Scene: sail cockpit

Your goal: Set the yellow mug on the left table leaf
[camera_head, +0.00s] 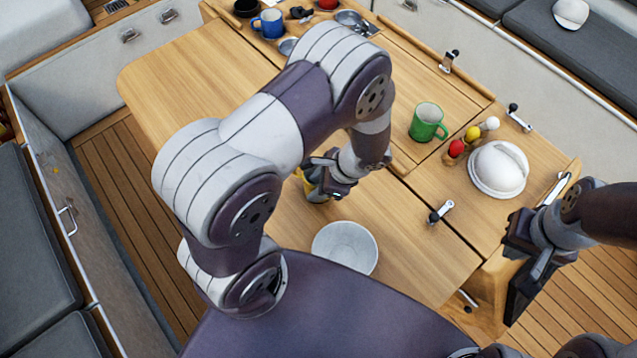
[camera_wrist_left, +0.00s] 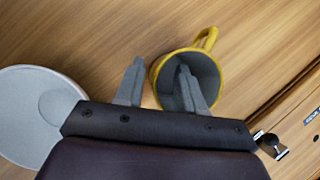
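The yellow mug (camera_wrist_left: 157,76) stands upright with its mouth up on the wood in the left wrist view, its handle pointing away. In the head view only a yellow sliver (camera_head: 304,181) shows behind my left gripper (camera_head: 322,188). My left gripper (camera_wrist_left: 160,85) is open across the mug's near-left wall: one finger is inside the mouth, the other outside to the left, with gaps to the wall. The left table leaf (camera_head: 172,75) is the broad wooden panel at left; my arm hides much of it. My right gripper (camera_head: 520,262) hangs at the table's right end, its opening unclear.
A green mug (camera_head: 427,122), condiment bottles (camera_head: 472,133) and a white domed object (camera_head: 498,168) stand further right. A blue mug (camera_head: 269,23) is at the back. The leaf's far-left part is clear.

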